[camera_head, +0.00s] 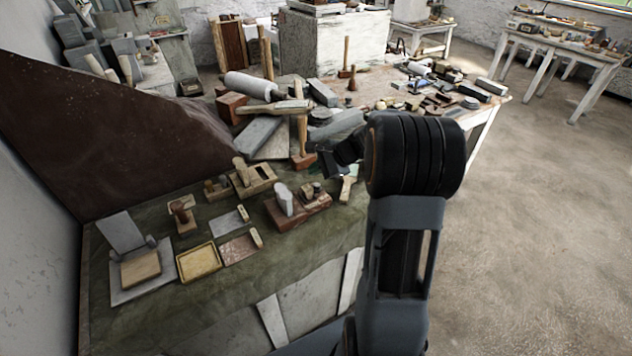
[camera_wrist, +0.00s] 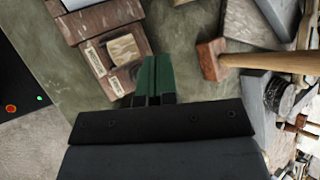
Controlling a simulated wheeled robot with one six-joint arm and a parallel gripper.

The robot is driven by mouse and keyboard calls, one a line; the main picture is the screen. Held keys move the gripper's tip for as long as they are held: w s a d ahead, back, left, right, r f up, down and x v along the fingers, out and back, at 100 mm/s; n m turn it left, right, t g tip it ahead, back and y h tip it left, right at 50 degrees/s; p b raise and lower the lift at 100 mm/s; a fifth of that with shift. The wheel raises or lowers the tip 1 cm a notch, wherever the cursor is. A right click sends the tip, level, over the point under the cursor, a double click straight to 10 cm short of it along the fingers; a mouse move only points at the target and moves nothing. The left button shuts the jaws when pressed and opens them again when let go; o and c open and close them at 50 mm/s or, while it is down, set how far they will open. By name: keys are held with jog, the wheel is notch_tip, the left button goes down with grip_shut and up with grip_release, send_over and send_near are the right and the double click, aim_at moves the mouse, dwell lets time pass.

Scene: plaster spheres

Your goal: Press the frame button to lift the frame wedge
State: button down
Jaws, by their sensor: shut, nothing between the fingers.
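A reddish-brown base (camera_head: 300,211) with a pale grey upright piece (camera_head: 283,199) and a small wooden block (camera_head: 311,190) sits near the front right of the green-covered bench. In the wrist view, a light wooden block (camera_wrist: 124,49) stands on a brown board with two small cream labels (camera_wrist: 96,61). I cannot tell for sure which parts are the frame button and the frame wedge. My gripper (camera_head: 337,163) hangs above the bench, behind and right of that base. In the wrist view its dark green fingertips (camera_wrist: 155,75) are shut and empty, apart from the labelled board.
Stone blocks and a grey roller (camera_head: 252,86) crowd the rear. A yellow tray (camera_head: 198,262) and small wooden devices (camera_head: 183,217) fill the left.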

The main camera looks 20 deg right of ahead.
aim_at(308, 186)
jog(key=shift+r+p, duration=0.75)
jog(key=shift+r, duration=0.6)
jog(key=s+f+n+g, duration=0.1)
jog(key=s+f+n, duration=0.1)
jog(key=s+f, duration=0.1)
jog(key=shift+g+h, duration=0.3)
jog(key=shift+h, duration=0.1)
jog(key=s+a+r+n+h, duration=0.3)
jog(key=s+a+r+n, duration=0.1)
jog(key=s+n, duration=0.3)
jog(key=s+a+r+n+h, duration=0.3)
jog(key=s+a+n, duration=0.3)
jog(key=s, duration=0.5)
jog(key=shift+s+a+r+n, duration=0.2)
jog(key=shift+s+r+n, duration=0.15)
jog(key=shift+r+n, duration=0.7)
jog(key=shift+f, duration=0.2)
